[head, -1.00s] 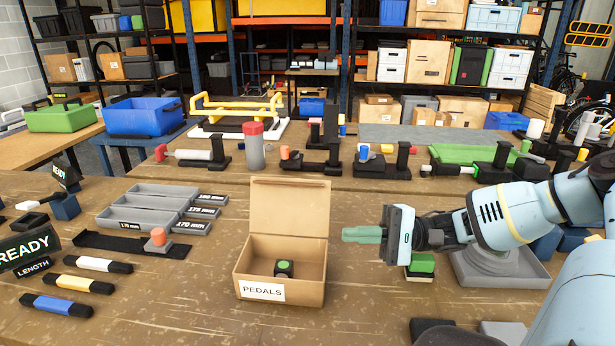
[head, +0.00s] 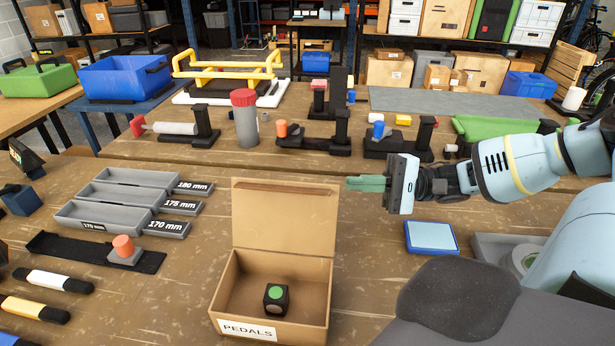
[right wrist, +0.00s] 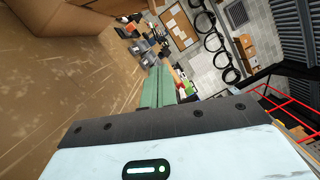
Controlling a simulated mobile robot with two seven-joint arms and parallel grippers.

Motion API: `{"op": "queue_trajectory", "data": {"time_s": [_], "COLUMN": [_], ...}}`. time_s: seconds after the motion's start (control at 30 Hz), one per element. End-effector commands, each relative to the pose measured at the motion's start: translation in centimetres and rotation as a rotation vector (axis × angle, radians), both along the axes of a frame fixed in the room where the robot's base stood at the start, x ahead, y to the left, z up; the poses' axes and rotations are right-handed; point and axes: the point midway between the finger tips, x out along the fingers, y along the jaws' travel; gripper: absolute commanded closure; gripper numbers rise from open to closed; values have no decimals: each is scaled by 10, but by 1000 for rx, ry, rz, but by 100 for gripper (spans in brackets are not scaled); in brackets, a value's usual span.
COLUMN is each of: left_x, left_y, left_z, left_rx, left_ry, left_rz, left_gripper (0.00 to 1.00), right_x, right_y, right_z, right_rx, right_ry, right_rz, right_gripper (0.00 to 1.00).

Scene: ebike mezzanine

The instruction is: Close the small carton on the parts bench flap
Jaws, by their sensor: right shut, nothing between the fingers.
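The small brown carton (head: 268,296), labelled PEDALS, stands on the wooden parts bench with its flap (head: 284,222) raised upright at the back. A black block with a green round top (head: 275,297) lies inside it. My right gripper (head: 350,184) is shut and empty, its green fingers pointing left, just right of the flap's upper right edge and apart from it as far as I can tell. In the right wrist view the green fingers (right wrist: 158,86) are together, and part of the carton (right wrist: 55,25) shows at the upper left. My left gripper is out of view.
Grey length trays (head: 130,205) and a black strip with an orange-topped piece (head: 123,247) lie left of the carton. A blue-topped pad (head: 431,237) lies to its right. Black fixtures (head: 310,140) and a red-capped bottle (head: 246,118) stand behind.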

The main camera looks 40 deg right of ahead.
Motion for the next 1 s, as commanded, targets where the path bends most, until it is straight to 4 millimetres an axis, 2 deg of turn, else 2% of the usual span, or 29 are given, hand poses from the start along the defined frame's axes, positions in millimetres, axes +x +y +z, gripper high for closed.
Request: {"op": "queue_trajectory", "data": {"time_s": [0.33,0.73,0.97,1.0], "left_x": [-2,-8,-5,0], "left_y": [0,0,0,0], "left_z": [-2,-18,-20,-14], "left_rx": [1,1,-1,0], "left_ry": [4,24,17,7], "left_rz": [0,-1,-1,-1], "left_gripper": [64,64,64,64], "right_x": [6,45,60,56], "right_y": [8,61,82,85], "right_z": [1,5,9,14], "right_rx": [3,5,4,2], "right_ry": [-1,-3,-4,0], "right_rz": [1,1,0,2], "right_gripper": [100,100,100,100]}}
